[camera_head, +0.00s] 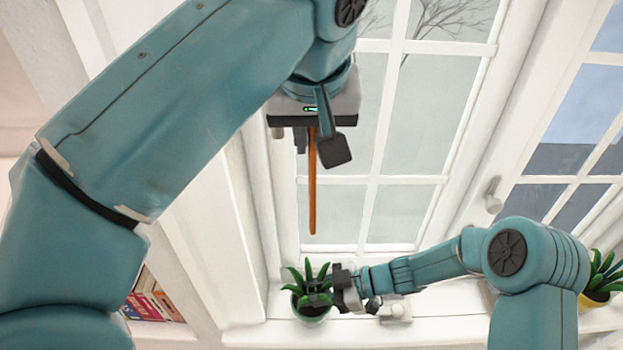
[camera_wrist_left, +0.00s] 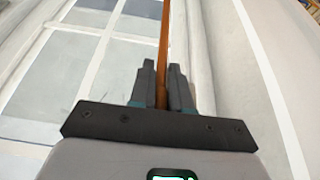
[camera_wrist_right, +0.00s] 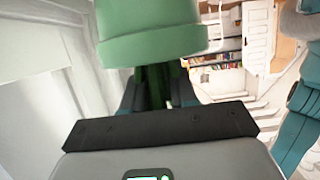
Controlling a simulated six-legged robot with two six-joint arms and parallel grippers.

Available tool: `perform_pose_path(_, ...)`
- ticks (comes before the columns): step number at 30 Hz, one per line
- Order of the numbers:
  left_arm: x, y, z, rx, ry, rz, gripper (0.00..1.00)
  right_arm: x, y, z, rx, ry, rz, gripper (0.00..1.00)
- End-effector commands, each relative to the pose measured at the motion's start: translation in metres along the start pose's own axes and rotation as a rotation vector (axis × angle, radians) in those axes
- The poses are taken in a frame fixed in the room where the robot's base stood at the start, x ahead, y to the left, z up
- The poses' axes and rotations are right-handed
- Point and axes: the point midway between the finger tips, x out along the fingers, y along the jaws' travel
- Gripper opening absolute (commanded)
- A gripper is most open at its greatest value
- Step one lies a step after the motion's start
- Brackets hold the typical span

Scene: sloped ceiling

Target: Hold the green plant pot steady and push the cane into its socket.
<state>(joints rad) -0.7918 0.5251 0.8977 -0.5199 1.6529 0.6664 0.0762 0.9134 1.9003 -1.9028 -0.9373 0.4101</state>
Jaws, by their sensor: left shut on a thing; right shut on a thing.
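The green plant pot (camera_head: 311,317) with long green leaves stands on the white sill. My right gripper (camera_head: 343,290) is at its right side, shut on it. In the right wrist view the pot (camera_wrist_right: 150,35) fills the top, with dark green between the fingers (camera_wrist_right: 157,90); the exact contact is unclear. My left gripper (camera_head: 316,145) is shut on the upper end of the brown cane (camera_head: 313,195), which hangs nearly upright. The cane's lower tip shows above the leaves, apart from them. The cane (camera_wrist_left: 163,45) also lies between the fingers in the left wrist view. The socket is hidden.
A window (camera_head: 410,140) with white bars is behind. A plant in a yellow pot (camera_head: 594,298) stands at the far right. Books (camera_head: 152,300) are on a shelf at lower left. A pale object (camera_head: 396,312) sits on the sill by my right wrist.

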Motion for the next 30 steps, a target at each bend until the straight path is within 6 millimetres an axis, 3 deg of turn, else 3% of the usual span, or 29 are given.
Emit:
perform_pose_path(9, 0.076, 0.000, 0.027, -0.029, 0.005, -0.029, 0.00, 0.000, 0.000, -0.001, -0.001, 0.002, 0.000, 0.00)
perform_pose_path(13, 0.099, -0.002, 0.041, -0.038, 0.004, -0.027, 0.00, 0.000, 0.000, -0.001, -0.001, 0.002, 0.000, 0.00)
perform_pose_path(18, 0.111, -0.002, 0.050, -0.043, 0.002, -0.022, 0.00, 0.000, 0.000, -0.001, -0.001, 0.002, 0.000, 0.00)
perform_pose_path(30, 0.115, -0.002, 0.052, -0.043, 0.001, -0.023, 0.00, 0.000, 0.000, -0.001, -0.001, 0.002, 0.000, 0.00)
